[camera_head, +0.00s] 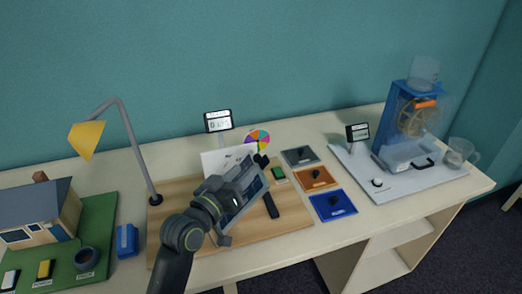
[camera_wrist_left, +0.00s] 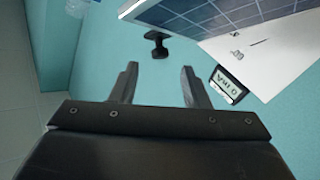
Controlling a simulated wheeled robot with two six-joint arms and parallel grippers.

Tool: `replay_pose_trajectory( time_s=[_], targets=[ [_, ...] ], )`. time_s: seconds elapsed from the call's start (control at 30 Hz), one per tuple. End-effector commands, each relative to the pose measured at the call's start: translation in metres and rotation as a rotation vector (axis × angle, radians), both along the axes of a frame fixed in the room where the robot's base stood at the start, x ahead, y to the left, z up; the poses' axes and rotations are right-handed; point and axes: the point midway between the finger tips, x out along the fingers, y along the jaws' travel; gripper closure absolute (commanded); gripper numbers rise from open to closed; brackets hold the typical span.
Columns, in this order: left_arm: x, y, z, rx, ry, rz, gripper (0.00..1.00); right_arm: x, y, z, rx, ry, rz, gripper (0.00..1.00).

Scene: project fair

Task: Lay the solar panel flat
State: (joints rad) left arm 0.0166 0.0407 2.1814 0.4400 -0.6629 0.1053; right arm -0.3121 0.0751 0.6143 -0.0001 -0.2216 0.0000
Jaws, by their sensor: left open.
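The solar panel (camera_head: 250,193) stands tilted on the wooden board (camera_head: 295,219), partly hidden behind my left gripper (camera_head: 236,190). Its blue gridded face also shows at the top of the left wrist view (camera_wrist_left: 215,14). In that view my left gripper (camera_wrist_left: 160,84) has its two fingers apart with nothing between them. The panel's edge lies beyond the fingertips, apart from them. A small black knob-like part (camera_wrist_left: 157,43) shows beyond the fingers, under the panel's edge. My right gripper is not in view.
A desk lamp (camera_head: 122,125) rises left of the panel. A display (camera_head: 218,121), white card (camera_head: 217,160) and coloured disc (camera_head: 257,140) stand behind. Grey, orange and blue tiles (camera_head: 333,205) lie to the right. A house model (camera_head: 38,217) sits left and a water-wheel rig (camera_head: 412,125) far right.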

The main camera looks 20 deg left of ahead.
Motion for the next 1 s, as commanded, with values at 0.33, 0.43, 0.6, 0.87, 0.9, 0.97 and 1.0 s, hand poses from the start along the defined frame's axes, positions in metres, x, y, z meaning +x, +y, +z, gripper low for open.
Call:
replay_pose_trajectory(
  time_s=[0.33, 0.43, 0.6, 0.87, 0.9, 0.97, 1.0],
  targets=[
    [0.06, -0.017, 0.002, -0.001, 0.001, 0.0, 0.58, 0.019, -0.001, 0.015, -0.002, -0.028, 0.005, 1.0],
    [0.071, -0.02, 0.001, 0.0, 0.0, 0.0, 0.58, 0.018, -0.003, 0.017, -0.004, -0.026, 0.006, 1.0],
    [0.083, -0.023, 0.0, 0.001, 0.0, 0.0, 0.58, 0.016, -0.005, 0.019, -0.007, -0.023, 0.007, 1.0],
    [0.087, -0.024, -0.001, 0.001, 0.0, 0.001, 0.58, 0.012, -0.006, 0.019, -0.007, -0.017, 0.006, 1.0],
    [0.087, -0.024, -0.001, 0.001, 0.0, 0.001, 0.58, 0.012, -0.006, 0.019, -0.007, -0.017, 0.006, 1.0],
    [0.087, -0.024, 0.0, 0.001, 0.0, 0.001, 0.58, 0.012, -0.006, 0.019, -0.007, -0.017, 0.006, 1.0],
    [0.086, -0.024, 0.0, 0.001, 0.0, 0.001, 0.62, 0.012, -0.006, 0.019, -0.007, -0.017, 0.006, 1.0]
  ],
)
